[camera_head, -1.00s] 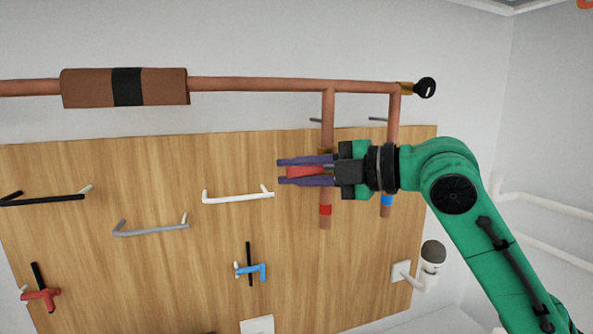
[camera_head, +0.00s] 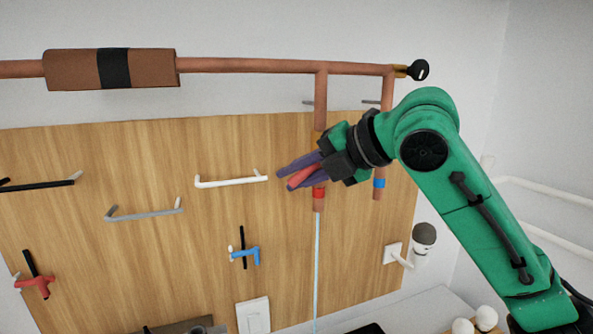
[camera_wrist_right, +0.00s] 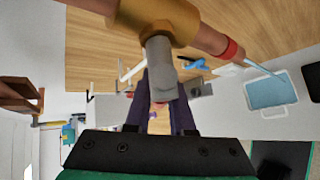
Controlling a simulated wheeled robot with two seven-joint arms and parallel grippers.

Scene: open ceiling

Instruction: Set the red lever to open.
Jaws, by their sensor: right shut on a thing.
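The red lever (camera_head: 302,176) is between the purple fingers of my right gripper (camera_head: 286,181), which is shut on it in the head view. The lever and fingers tilt down to the left. It belongs to the valve on the copper pipe with the red band (camera_head: 318,194); the gripper covers much of that valve. A thin pale blue stream (camera_head: 317,265) runs down from this pipe's end. In the right wrist view the brass valve body (camera_wrist_right: 155,20) and its grey stem (camera_wrist_right: 165,65) stand just before the fingers. My left gripper is not in view.
A second copper pipe with a blue band (camera_head: 379,184) stands close behind my right wrist. A white handle (camera_head: 231,181) is left of the fingers on the wooden board (camera_head: 180,260). A white wall fixture (camera_head: 393,253) is below right. A pale blue basin (camera_wrist_right: 268,92) shows in the wrist view.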

